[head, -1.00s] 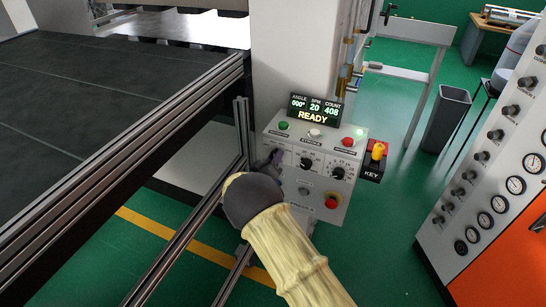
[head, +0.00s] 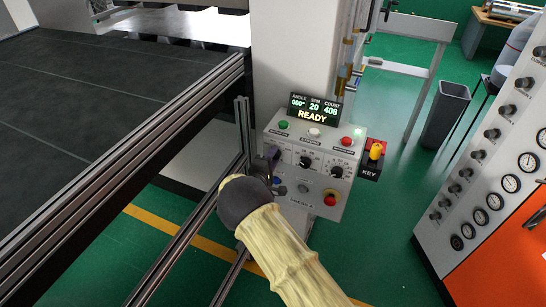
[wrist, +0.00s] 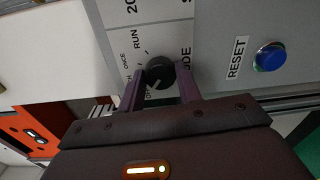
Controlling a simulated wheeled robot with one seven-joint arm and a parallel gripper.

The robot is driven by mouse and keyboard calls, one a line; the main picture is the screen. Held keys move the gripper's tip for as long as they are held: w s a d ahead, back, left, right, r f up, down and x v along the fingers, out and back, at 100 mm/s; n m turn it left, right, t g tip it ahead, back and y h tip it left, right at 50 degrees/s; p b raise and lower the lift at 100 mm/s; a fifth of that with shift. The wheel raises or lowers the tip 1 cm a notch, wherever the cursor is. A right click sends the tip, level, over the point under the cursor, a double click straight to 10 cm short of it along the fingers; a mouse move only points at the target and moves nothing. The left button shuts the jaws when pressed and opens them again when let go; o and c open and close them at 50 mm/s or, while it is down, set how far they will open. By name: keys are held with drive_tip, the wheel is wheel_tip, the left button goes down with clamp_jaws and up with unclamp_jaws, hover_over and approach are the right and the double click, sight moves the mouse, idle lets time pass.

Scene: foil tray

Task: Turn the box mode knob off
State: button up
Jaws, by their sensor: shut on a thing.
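The mode knob (wrist: 160,72) is a black round knob on the grey control box (head: 338,205). In the wrist view its dial reads RUN and ONCE, with smaller labels lower down. A pale mark on the knob points to the lower left, toward the lowest labels; the exact setting is hard to read. My gripper (wrist: 160,88) has its two purple fingers on either side of the knob and is shut on it. In the head view my gripper (head: 272,165) is at the box's left side and hides the knob.
A blue RESET button (wrist: 271,56) is right of the knob in the wrist view. A metal rail (head: 180,240) runs close on the left.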

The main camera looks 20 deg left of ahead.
drive_tip(key=shift+n, duration=0.8)
drive_tip(key=o, duration=1)
drive_tip(key=shift+s, duration=0.1)
drive_tip(key=s+a+b, duration=0.1)
drive_tip(key=s+b, duration=0.1)
drive_tip(key=s, duration=1.5)
drive_tip(key=shift+a+r, duration=0.2)
drive_tip(key=shift+a, duration=0.15)
